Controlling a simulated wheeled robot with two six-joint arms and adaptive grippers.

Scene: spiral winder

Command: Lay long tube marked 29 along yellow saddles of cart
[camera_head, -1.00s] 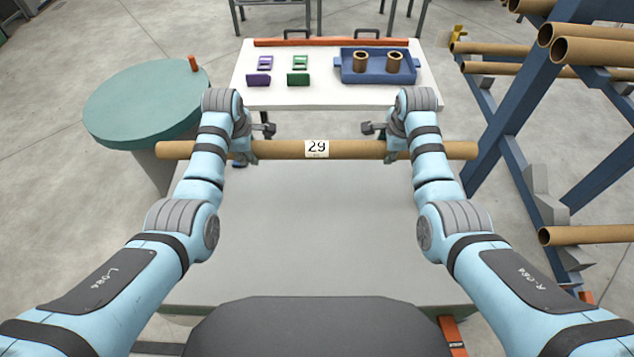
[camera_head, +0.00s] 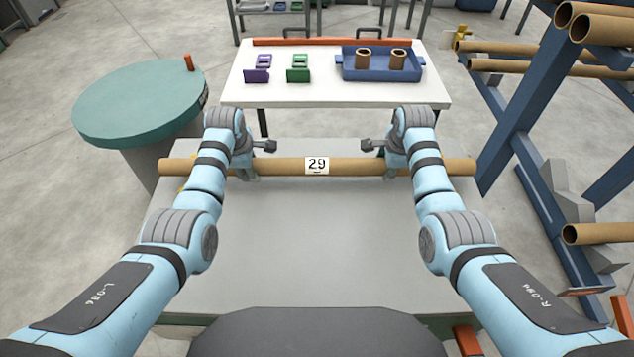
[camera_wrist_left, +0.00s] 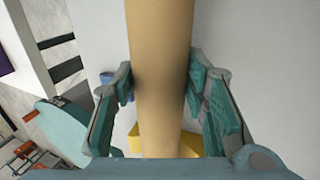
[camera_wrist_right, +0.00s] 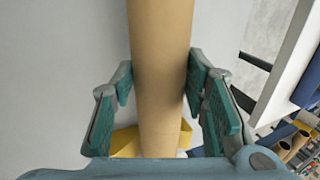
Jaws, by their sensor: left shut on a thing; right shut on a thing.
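The long brown tube marked 29 (camera_head: 340,166) lies level across the head view over the far part of the grey-topped cart (camera_head: 310,240), its white label facing me. My left gripper (camera_head: 245,172) is shut on the tube left of the label. My right gripper (camera_head: 394,170) is shut on it right of the label. A yellow saddle (camera_wrist_left: 207,145) shows under the tube in the left wrist view, and another yellow saddle (camera_wrist_right: 125,140) shows in the right wrist view. The tube partly hides both. I cannot tell whether the tube touches them.
A white table (camera_head: 330,94) beyond the cart holds a blue tray (camera_head: 380,72) with two short tubes, plus purple (camera_head: 257,75) and green (camera_head: 298,75) pieces. A round teal-topped drum (camera_head: 140,103) stands at left. A blue rack (camera_head: 520,110) with several brown tubes stands at right.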

